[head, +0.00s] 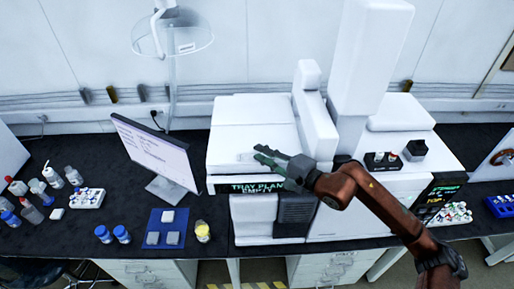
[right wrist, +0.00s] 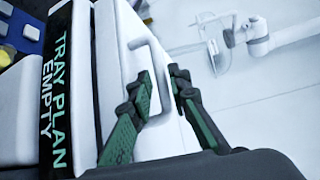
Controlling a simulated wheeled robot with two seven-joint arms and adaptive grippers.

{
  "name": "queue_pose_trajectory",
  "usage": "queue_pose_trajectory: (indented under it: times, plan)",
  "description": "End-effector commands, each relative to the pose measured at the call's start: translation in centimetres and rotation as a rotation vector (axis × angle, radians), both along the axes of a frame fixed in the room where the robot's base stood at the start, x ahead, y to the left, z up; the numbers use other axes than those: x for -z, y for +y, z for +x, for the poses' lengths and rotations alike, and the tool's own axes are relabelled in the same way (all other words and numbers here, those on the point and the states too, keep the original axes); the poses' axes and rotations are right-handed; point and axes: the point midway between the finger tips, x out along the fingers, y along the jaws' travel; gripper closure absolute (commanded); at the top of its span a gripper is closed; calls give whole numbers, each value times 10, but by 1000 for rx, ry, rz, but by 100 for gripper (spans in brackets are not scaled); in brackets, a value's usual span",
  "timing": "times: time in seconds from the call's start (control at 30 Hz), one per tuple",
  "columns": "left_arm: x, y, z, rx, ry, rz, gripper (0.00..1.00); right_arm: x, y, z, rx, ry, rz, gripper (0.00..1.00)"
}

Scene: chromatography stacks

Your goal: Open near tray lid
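The near tray lid (head: 252,136) is a white panel on top of the white machine, above a black strip reading "TRAY PLAN EMPTY" (head: 258,187). It lies flat and looks closed. The right wrist view shows the lid's white bar handle (right wrist: 147,50) close up. My arm hides part of the lid's right front. My left gripper is not in view.
A monitor (head: 160,150) stands close left of the machine. A tall white column (head: 365,60) rises to the right behind my arm. A blue mat (head: 160,232), a yellow-filled jar (head: 202,231) and bottles stand at left. A clear hood (head: 172,32) hangs above the left side.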

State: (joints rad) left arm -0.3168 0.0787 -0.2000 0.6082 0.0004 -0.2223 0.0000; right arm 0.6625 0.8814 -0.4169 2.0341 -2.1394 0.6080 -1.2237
Motion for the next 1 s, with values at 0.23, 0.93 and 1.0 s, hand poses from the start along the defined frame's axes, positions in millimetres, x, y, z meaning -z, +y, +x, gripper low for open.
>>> queue_pose_trajectory:
  times: [0.23, 0.93, 1.0]
  plan:
    - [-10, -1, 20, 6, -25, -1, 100, 2, 16, 16, 1, 0, 3, 83]
    - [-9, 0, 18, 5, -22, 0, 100, 3, 17, 17, 1, 1, 3, 100]
    - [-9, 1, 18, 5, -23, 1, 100, 3, 17, 17, 1, 1, 3, 100]
